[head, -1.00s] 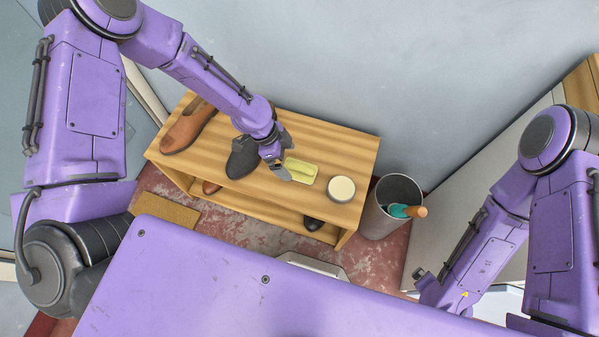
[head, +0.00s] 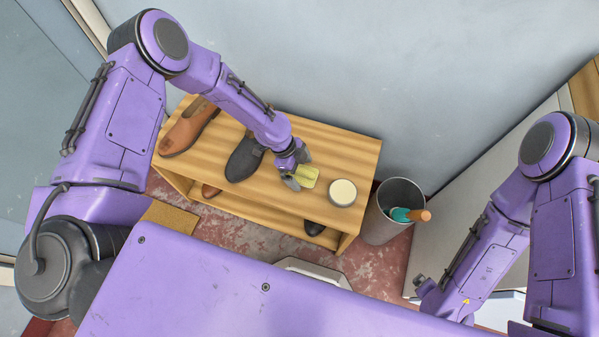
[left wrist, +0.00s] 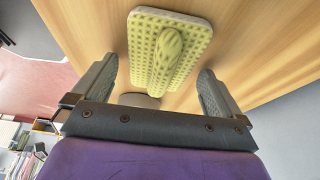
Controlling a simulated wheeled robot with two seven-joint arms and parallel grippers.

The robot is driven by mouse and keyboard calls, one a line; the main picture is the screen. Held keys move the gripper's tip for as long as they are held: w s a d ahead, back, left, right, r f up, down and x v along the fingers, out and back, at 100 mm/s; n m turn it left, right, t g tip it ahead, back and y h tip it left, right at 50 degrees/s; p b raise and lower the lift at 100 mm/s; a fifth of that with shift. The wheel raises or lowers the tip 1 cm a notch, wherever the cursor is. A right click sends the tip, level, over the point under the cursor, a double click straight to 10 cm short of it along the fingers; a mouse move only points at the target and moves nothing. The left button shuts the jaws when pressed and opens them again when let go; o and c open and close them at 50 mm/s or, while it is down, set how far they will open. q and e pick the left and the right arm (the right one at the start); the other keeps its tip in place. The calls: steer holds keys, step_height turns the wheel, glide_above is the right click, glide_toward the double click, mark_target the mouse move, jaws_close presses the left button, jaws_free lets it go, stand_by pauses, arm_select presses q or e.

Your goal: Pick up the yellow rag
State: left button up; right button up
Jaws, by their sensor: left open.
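The yellow rag (head: 308,177) lies on top of the wooden shoe bench (head: 330,143), left of a round tin. In the left wrist view the rag (left wrist: 145,45) is a waffle-textured pad with a raised fold along its middle. My left gripper (head: 298,178) is at the rag and hides its left part in the head view. In the left wrist view my left gripper (left wrist: 157,82) is open, with a finger to either side of the rag's near end and nothing held. My right arm is folded at the right; its gripper does not show.
The round tin (head: 342,192) stands close right of the rag. A dark shoe (head: 243,160) and a brown shoe (head: 187,130) sit left on the bench. A grey bin (head: 383,226) with a teal-and-orange item stands right of the bench, and a wall rises behind.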

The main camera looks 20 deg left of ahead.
mark_target(305, 171)
arm_select(q)
steer(key=c, duration=1.1)
steer(key=shift+o, duration=0.2)
steer(key=shift+r, duration=0.1)
steer(key=shift+r, duration=0.3)
step_height(305, 171, up, 3)
steer(key=shift+r+p, duration=0.1)
steer(key=shift+p, duration=0.25)
steer(key=s+d+r, duration=0.1)
steer(key=s+r, duration=0.3)
steer(key=s, duration=0.3)
steer(key=s+d+r+p, duration=0.1)
steer(key=s+d+r, duration=0.1)
steer(key=s+r, duration=0.3)
steer(key=shift+s, duration=0.85)
steer(key=shift+o, duration=0.5)
